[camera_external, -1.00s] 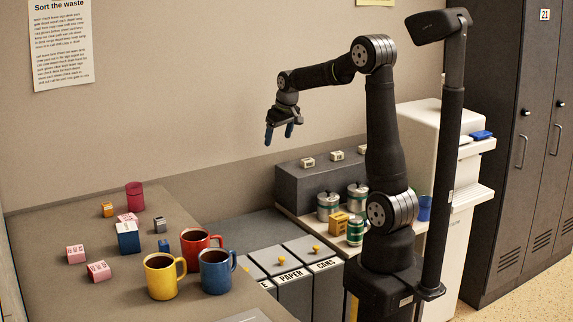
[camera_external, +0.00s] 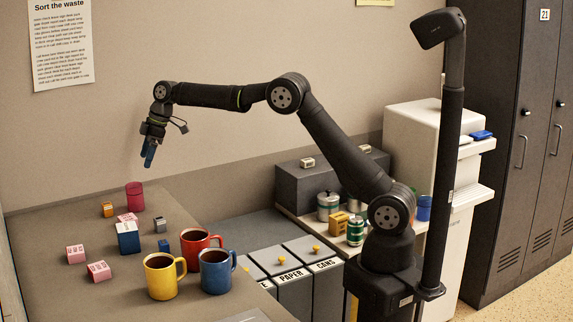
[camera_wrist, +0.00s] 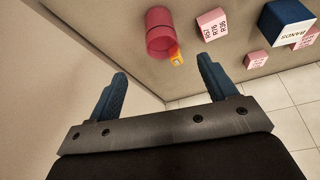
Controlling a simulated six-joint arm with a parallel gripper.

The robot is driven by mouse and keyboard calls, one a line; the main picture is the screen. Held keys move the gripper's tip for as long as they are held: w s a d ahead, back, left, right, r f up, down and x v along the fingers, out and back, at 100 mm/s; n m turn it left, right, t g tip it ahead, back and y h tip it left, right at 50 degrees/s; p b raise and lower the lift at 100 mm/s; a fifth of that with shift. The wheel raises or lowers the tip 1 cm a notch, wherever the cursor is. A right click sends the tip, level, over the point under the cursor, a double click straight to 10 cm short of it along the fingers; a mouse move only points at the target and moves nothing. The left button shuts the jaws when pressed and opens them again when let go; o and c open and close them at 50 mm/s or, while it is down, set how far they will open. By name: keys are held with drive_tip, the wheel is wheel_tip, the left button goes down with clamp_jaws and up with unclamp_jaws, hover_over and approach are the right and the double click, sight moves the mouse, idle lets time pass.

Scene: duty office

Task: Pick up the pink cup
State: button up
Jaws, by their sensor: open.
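The pink cup (camera_external: 135,196) stands upright at the back of the table, near the wall. It has no visible handle. In the wrist view the pink cup (camera_wrist: 160,32) is at the top, beyond the fingertips and a little left of centre. My gripper (camera_external: 149,154) is above the cup and slightly to its right, pointing down, with clear air between them. In the wrist view my gripper (camera_wrist: 163,84) has its blue fingers wide apart with nothing between them.
An orange box (camera_external: 107,209) sits close beside the cup. Pink boxes (camera_external: 76,254) and a blue box (camera_external: 128,238) lie nearby. Yellow (camera_external: 160,280), red (camera_external: 192,247) and blue (camera_external: 214,274) mugs with dark contents stand at the front. The wall is close behind the cup.

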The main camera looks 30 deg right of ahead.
sight(135, 195)
drive_tip(key=x, duration=1.4)
drive_tip(key=shift+f, duration=0.25)
drive_tip(key=shift+c, duration=0.5)
drive_tip(key=c, duration=1)
